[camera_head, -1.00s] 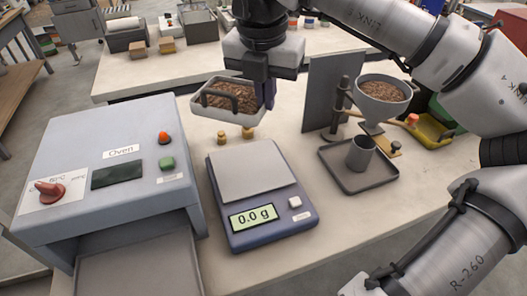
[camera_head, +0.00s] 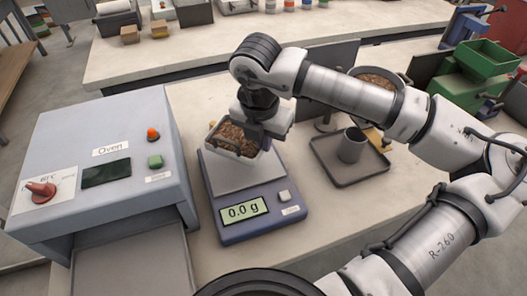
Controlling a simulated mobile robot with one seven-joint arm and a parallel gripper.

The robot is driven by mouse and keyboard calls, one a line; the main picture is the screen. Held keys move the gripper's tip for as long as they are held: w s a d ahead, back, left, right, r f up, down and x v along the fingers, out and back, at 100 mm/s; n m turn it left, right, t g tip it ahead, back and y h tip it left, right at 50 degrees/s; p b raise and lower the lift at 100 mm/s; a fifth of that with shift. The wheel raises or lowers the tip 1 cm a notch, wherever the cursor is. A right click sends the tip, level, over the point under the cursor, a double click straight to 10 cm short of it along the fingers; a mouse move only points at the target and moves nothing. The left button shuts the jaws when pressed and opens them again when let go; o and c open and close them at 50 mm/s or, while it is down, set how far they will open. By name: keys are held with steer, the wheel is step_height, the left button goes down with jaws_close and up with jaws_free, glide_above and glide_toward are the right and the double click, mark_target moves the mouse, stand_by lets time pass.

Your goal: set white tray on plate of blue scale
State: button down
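The white tray (camera_head: 238,153), filled with brown pellets, hangs over the back part of the blue scale's grey plate (camera_head: 226,180). My gripper (camera_head: 258,132) is shut on the tray's right side; its fingers are partly hidden by my wrist. The blue scale (camera_head: 262,224) stands on the table, and its display reads 0.0 g. The tray looks close above the plate, but I cannot see a gap or contact under it. The front of the plate is bare.
The oven (camera_head: 105,165) stands close left of the scale. On the right are a dark tray (camera_head: 362,173) with a grey cup (camera_head: 352,146), and a funnel of pellets (camera_head: 381,80) partly behind my arm. A green machine (camera_head: 478,75) stands further right.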

mark_target(263, 153)
step_height(263, 153, down, 5)
steer(key=shift+f+p, duration=0.2)
steer(key=shift+p, duration=0.25)
steer(key=shift+f+b, duration=0.2)
steer(key=shift+b, duration=0.15)
steer(key=c, duration=1.7)
jaws_free()
steer(key=shift+r, duration=0.15)
steer(key=shift+r+p, duration=0.2)
steer(key=shift+p, duration=0.3)
steer(key=r, duration=0.4)
steer(key=s+r+b, duration=0.1)
steer(key=r, duration=0.2)
steer(key=r+b, duration=0.1)
steer(key=r, duration=0.3)
steer(key=shift+s+a+r, duration=0.3)
steer(key=shift+a, duration=0.1)
